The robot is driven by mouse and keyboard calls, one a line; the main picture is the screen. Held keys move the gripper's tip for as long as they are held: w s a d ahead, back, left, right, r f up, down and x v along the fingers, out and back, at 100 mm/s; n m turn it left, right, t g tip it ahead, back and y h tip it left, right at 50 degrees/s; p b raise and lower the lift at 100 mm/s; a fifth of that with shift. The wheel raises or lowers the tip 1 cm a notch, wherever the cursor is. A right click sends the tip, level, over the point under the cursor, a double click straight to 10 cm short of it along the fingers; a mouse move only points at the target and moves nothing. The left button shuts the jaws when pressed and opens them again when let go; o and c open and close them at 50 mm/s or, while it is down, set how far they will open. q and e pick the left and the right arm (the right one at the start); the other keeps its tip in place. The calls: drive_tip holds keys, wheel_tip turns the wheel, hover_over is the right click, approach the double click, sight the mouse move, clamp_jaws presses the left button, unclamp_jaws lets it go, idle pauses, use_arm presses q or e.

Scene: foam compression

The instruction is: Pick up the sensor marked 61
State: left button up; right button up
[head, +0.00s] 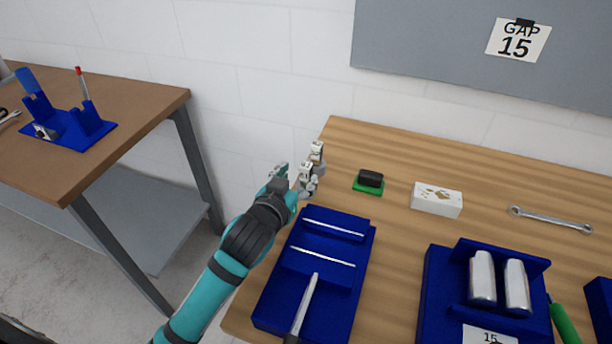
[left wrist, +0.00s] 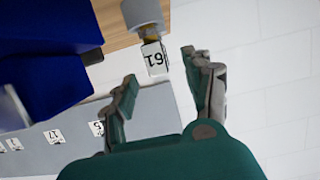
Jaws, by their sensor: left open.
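The sensor marked 61 (left wrist: 155,58) shows in the left wrist view as a white block with a black number, joined to a grey round part. It appears beyond and between the fingertips of my left gripper (left wrist: 160,66), which is open. In the head view my left gripper (head: 292,178) is at the back left edge of the wooden table. Small white and grey pieces (head: 317,153) show beside its fingers there; I cannot read a number on them. I cannot tell whether the fingers touch the sensor. My right gripper is not in view.
A blue tray (head: 266,312) stands just right of my left arm. A black block on a green base (head: 370,181), a white box (head: 437,199) and a wrench (head: 550,219) lie farther right. A blue holder (head: 433,285) bears two metal cylinders. Another bench (head: 130,105) stands left.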

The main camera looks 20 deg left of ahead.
sight(304, 171)
use_arm(q)
drive_tip(key=p+x, duration=0.1)
drive_tip(key=x, duration=0.4)
drive_tip(key=shift+w+d, duration=0.2)
drive_tip(key=shift+r, duration=0.1)
clamp_jaws()
